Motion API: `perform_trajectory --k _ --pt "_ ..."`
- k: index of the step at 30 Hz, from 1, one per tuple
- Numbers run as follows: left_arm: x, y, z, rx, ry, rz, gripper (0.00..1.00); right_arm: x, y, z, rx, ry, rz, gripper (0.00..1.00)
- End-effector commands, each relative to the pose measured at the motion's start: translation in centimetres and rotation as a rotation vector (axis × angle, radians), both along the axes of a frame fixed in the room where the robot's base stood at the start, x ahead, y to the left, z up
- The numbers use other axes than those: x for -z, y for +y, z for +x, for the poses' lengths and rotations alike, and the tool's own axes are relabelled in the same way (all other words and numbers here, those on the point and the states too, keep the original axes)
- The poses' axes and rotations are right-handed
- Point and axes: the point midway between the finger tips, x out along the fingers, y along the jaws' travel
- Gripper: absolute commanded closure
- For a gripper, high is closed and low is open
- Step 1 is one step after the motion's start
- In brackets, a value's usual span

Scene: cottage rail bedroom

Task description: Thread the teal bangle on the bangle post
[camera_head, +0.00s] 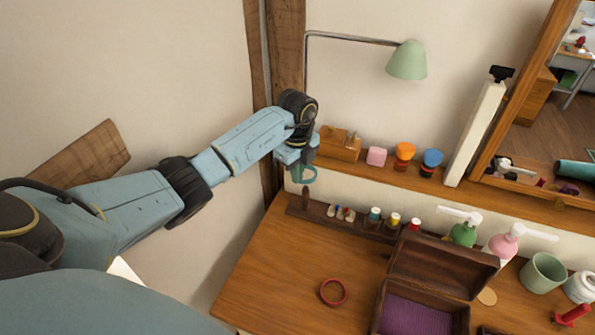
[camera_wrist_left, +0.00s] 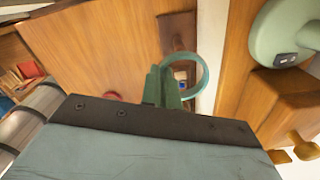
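The teal bangle (camera_head: 309,176) hangs at the tip of my left gripper (camera_head: 298,164), near the wall at the back left of the desk. In the left wrist view, my left gripper's fingers (camera_wrist_left: 163,86) are together on the near side of the teal bangle (camera_wrist_left: 205,76), and its opening faces the camera. A short dark peg, which looks like the bangle post (camera_head: 305,198), stands upright at the left end of a dark wooden rack. The bangle is just above it and appears apart from it. In the left wrist view I cannot make out the post. My right gripper is not in view.
The dark rack (camera_head: 347,224) carries several small bottles. A red bangle (camera_head: 333,292) lies flat on the desk, left of an open wooden box (camera_head: 437,270). A shelf (camera_head: 385,176) with small jars runs behind, under a green lamp (camera_head: 407,61). The desk's left front is clear.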

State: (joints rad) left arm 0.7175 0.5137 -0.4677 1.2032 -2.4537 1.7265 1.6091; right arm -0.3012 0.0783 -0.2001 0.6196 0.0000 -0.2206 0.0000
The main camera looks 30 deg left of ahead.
Motion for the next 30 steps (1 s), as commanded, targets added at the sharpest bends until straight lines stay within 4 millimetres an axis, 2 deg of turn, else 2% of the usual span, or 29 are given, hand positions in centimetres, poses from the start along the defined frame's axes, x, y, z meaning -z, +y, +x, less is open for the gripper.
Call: perform_trajectory --k 30 --pt "8.1 0.0 0.0 0.002 0.0 0.0 1.0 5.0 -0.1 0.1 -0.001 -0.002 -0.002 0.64"
